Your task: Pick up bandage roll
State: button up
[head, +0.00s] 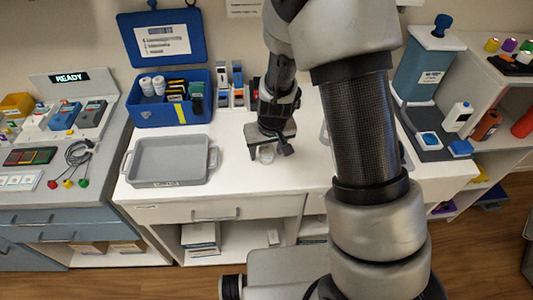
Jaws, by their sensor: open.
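My gripper (268,147) hangs low over the white counter in the middle, pointing down, with its jaws open. A small pale round thing (266,155) shows just under and between the fingers. It may be the bandage roll, but it is partly hidden, and I cannot tell whether the fingers touch it. Two white cylinders (152,85) stand in the left part of an open blue case (143,117); they could be rolls or bottles.
A grey tray (168,180) lies left of my gripper on the white counter (226,178). Small upright boxes (230,85) stand behind. A blue and grey dispenser (424,65) is at right. My arm hides part of the counter right of the gripper.

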jog(key=c, duration=1.2)
